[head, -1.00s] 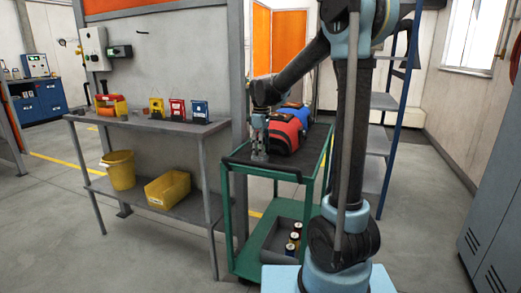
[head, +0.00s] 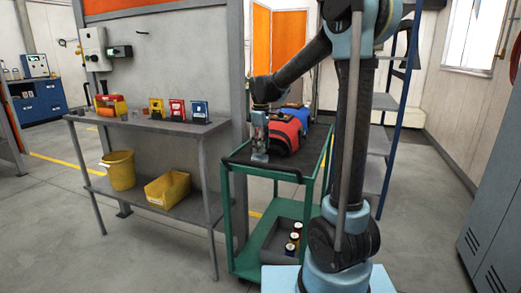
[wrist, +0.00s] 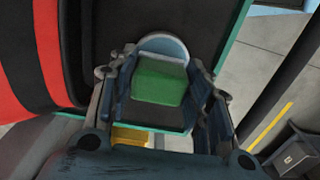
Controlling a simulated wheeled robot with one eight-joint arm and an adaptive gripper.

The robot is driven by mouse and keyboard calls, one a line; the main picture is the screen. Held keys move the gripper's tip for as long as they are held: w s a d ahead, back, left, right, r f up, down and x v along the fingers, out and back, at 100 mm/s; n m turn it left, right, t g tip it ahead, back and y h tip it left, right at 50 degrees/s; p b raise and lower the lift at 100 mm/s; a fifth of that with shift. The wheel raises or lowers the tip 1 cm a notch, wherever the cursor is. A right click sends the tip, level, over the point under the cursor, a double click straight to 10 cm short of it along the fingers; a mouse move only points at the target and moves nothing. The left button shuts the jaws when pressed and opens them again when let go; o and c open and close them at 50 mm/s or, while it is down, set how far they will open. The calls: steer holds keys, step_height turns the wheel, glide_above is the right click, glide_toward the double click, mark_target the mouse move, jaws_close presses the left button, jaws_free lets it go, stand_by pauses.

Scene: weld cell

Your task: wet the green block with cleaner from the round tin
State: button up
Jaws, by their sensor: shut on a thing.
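The green block (wrist: 160,82) sits between the fingers of my gripper (wrist: 162,95) in the wrist view, and the gripper is shut on it. A round pale blue-grey thing (wrist: 165,44), which looks like the round tin, lies on the dark cart top just beyond the block. The block hides its near part. I cannot tell whether block and tin touch. In the head view my gripper (head: 259,155) points down over the near left end of the cart top. The block and tin cannot be made out clearly there.
A red and black bag (head: 285,132) stands close right of my gripper on the green-framed cart (head: 228,220), with a blue one behind. A grey bench (head: 140,125) with coloured items is at left.

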steer(key=shift+r, duration=2.75)
